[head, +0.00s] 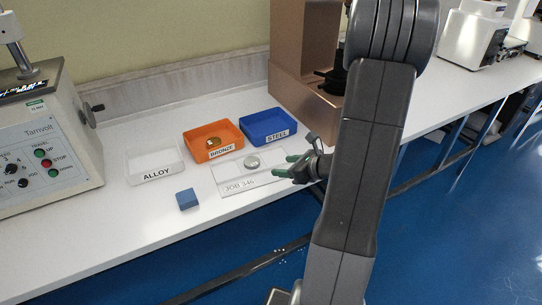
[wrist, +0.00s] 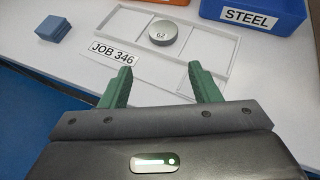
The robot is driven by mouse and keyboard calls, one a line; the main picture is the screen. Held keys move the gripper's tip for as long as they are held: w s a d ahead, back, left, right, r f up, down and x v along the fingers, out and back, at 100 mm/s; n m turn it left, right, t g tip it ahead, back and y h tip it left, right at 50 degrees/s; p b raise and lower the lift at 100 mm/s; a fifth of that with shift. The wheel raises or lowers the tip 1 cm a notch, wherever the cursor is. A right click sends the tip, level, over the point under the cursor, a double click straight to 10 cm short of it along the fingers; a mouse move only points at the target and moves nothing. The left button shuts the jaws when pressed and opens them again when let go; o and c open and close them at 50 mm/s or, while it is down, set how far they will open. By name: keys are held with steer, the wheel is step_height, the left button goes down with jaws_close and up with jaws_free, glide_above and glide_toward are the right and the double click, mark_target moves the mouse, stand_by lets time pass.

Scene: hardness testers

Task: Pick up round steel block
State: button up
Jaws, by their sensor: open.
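The round steel block (head: 252,162) is a short grey disc lying on the white JOB 346 tray (head: 229,190). In the wrist view the disc (wrist: 163,38) shows the number 62 on its top and lies in the tray's middle part. My gripper (head: 290,166) is open, with green fingers spread and nothing between them. It is beside the tray's right end in the head view. In the wrist view the fingertips (wrist: 162,72) point towards the disc and stay apart from it.
An orange BRONZE bin (head: 229,134) holds a gold-coloured disc. A blue STEEL bin (head: 268,138) stands to its right, a clear ALLOY tray (head: 155,177) to its left. A blue block (head: 187,199) lies on the bench front. Testers stand at left and behind my arm.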

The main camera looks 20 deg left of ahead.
glide_toward(253, 161)
steer(key=shift+a+f, duration=0.7)
steer(key=shift+f, duration=0.1)
steer(key=shift+r+p+x, duration=0.15)
steer(key=shift+p+x, duration=0.05)
steer(key=shift+x, duration=1.3)
steer(key=shift+r+p+x, duration=0.15)
steer(key=shift+p+x, duration=0.05)
steer(key=shift+x, duration=1.3)
steer(key=shift+w+a, duration=0.1)
steer(key=shift+w, duration=0.05)
steer(key=c, duration=0.8)
